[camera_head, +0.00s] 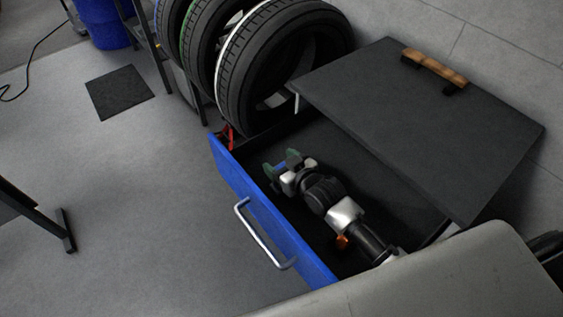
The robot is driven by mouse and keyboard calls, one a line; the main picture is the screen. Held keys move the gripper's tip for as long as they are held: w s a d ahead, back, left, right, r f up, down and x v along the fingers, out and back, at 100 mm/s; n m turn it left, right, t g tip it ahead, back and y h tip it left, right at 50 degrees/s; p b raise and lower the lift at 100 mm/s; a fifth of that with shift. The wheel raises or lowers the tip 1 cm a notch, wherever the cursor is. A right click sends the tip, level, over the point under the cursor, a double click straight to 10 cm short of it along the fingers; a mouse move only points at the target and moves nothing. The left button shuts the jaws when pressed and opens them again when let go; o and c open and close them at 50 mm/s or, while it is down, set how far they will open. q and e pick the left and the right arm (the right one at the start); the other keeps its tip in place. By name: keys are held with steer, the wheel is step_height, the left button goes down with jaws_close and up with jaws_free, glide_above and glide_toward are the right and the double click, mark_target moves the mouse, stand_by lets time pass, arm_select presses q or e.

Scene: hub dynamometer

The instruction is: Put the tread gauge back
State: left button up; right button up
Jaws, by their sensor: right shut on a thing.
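A drawer with a blue front (255,205) and a silver bar handle stands pulled open, its dark inside showing. My right gripper (282,164) is down at the drawer's far left end, inside its outline as seen from above. It is shut on a small blue thing (281,166), probably the tread gauge, mostly hidden between the fingers. I cannot tell whether this thing touches the drawer floor. My left gripper is not in view.
A dark top (400,110) with a wooden-handled object (435,68) overhangs the drawer's back. Tyres (275,65) stand beyond its far end. A red item (228,137) is by the far corner.

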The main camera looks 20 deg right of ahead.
steer(key=shift+f, duration=0.35)
steer(key=shift+s+f, duration=0.2)
steer(key=o, duration=1)
steer(key=shift+f, duration=0.2)
steer(key=shift+c, duration=0.2)
steer(key=shift+a, duration=0.1)
steer(key=shift+r, duration=0.1)
steer(key=r+v, duration=0.1)
steer(key=v, duration=0.6)
steer(key=shift+d+r, duration=0.2)
steer(key=shift+r, duration=0.05)
